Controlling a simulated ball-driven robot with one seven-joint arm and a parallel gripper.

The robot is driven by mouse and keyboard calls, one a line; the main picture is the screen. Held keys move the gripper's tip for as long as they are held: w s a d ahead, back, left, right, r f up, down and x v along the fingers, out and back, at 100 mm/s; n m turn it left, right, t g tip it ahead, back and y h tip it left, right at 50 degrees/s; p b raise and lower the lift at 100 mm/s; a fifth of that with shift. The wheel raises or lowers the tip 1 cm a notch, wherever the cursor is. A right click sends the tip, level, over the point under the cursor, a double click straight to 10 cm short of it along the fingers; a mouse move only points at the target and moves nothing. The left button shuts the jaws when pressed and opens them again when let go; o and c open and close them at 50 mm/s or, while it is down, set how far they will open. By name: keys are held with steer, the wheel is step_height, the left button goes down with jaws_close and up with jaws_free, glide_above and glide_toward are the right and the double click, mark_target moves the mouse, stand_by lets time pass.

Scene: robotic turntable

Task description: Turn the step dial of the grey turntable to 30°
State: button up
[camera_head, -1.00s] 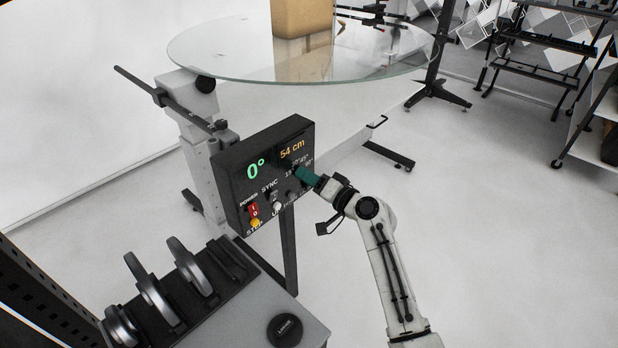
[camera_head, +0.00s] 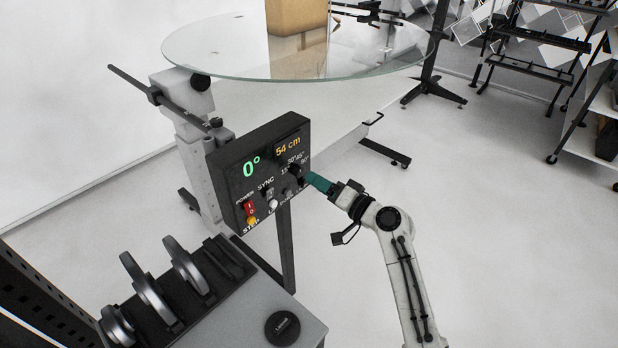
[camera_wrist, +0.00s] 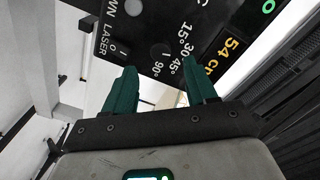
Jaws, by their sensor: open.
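The control panel (camera_head: 262,172) of the turntable is a dark box reading 0° in green and 54 cm in orange. The dark step dial (camera_head: 295,170) is on its right part, below the angle marks, partly crowded by my gripper. In the wrist view, marks 15°, 30°, 45° and 90° ring a dark round knob (camera_wrist: 160,50); its pointer setting is not clear. My gripper (camera_head: 311,180) has green fingers and is just right of the dial. In the wrist view, my gripper (camera_wrist: 160,72) is open with nothing held, its fingers apart below the knob.
The glass turntable top (camera_head: 210,55) carries a cardboard box (camera_head: 295,17). A grey cart (camera_head: 235,310) stands at the lower left.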

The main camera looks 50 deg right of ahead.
steer(key=s, duration=0.5)
steer(key=shift+s+r, duration=0.1)
steer(key=shift+s, duration=0.15)
stand_by(0.4)
